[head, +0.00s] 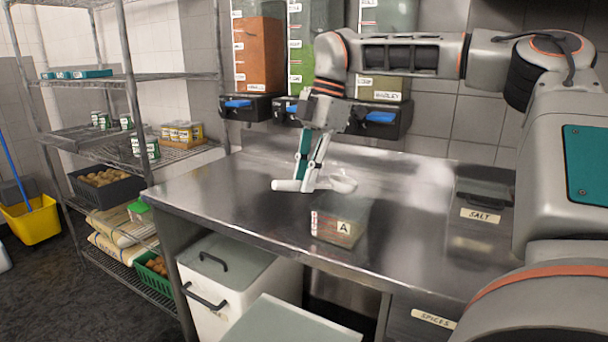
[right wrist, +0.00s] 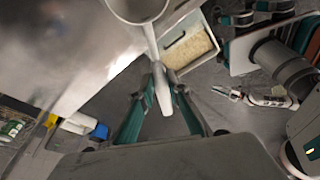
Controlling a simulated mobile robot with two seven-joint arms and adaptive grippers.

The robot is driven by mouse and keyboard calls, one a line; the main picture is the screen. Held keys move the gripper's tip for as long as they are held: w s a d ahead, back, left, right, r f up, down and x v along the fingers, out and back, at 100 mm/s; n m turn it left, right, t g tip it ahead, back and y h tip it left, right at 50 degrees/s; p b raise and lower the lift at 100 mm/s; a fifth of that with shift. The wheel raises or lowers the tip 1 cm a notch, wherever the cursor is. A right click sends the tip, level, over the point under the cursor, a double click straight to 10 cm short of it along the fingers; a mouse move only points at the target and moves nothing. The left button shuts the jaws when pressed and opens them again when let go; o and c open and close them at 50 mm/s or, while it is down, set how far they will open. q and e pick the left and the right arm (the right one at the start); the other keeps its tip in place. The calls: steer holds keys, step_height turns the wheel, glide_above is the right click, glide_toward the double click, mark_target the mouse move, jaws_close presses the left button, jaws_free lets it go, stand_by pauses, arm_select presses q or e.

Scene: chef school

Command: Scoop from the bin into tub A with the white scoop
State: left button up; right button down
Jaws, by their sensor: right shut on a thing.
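My right gripper (head: 308,178) is above the steel counter, fingers pointing down, shut on the handle of the white scoop (head: 289,185). The scoop's round bowl extends right of the fingers, behind tub A. In the right wrist view the handle (right wrist: 162,92) lies between the fingertips and the bowl shows at the top edge, with no visible load. Tub A (head: 340,222) is a small clear tub labelled A with red level marks, standing on the counter in front of the scoop; its fill is unclear. An open white bin (right wrist: 186,47) with pale grainy contents shows in the right wrist view. My left gripper is not in view.
A closed salt container (head: 481,218) stands on the counter at right. Wall dispensers (head: 259,55) with blue levers hang behind my right arm. A lidded white bin (head: 222,275) is below the counter's front edge. A wire shelf rack (head: 135,105) stands at left. The counter's left part is clear.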

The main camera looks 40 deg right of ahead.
steer(key=shift+w+a+f+g, duration=0.1)
steer(key=shift+f+g, duration=0.05)
steer(key=shift+g, duration=0.15)
steer(key=shift+r, duration=0.95)
steer(key=shift+r+p, duration=0.45)
steer(key=shift+r, duration=1.1)
